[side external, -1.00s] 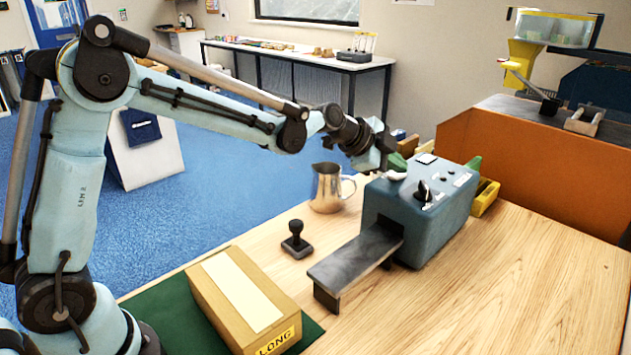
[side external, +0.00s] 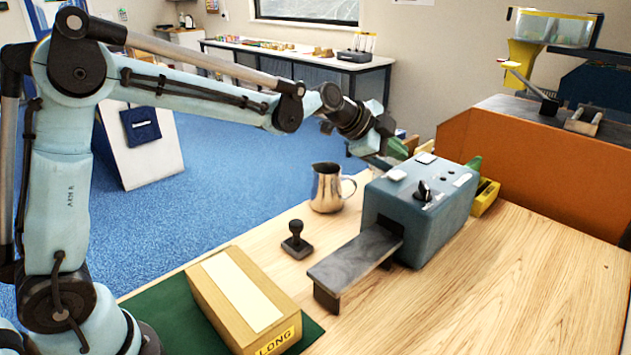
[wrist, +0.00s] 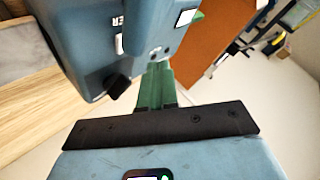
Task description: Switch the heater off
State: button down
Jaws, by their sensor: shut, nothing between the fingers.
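The heater is a blue-grey box (side external: 425,225) on the wooden table, with a metal shelf at its front. Its top has a pale switch (side external: 396,175) at the near left, another pale piece (side external: 426,158) behind it and a black knob (side external: 424,190). My gripper (side external: 402,152) is just beyond the box's back left edge, apart from the pale switch. In the wrist view its green fingers (wrist: 157,88) are together and empty. The box (wrist: 85,30) fills the upper left there, with a pale switch (wrist: 119,43) and black knob (wrist: 118,88). Its lettering is only partly visible.
A metal jug (side external: 327,188) and a black stamp (side external: 296,240) stand left of the box. A carton (side external: 225,315) lies on a green mat. A yellow holder (side external: 486,197) stands behind the box. The table's right front is clear.

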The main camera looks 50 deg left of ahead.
jog(key=shift+s+r, duration=0.2)
jog(key=shift+r, duration=1.1)
jog(key=s+a+f+n+g+y, duration=0.1)
jog(key=s+n, duration=0.3)
jog(key=s, duration=0.5)
jog(key=s+a+f+n+g+y, duration=0.1)
jog(key=s+a+f+n, duration=0.2)
jog(key=s, duration=0.6)
jog(key=s+a+f+n+y, duration=0.2)
jog(key=s+f+n, duration=0.1)
jog(key=s+n, duration=0.4)
jog(key=s, duration=0.3)
jog(key=shift+a+f+g, duration=0.3)
jog(key=shift+a+g, duration=0.05)
jog(key=shift+g, duration=0.05)
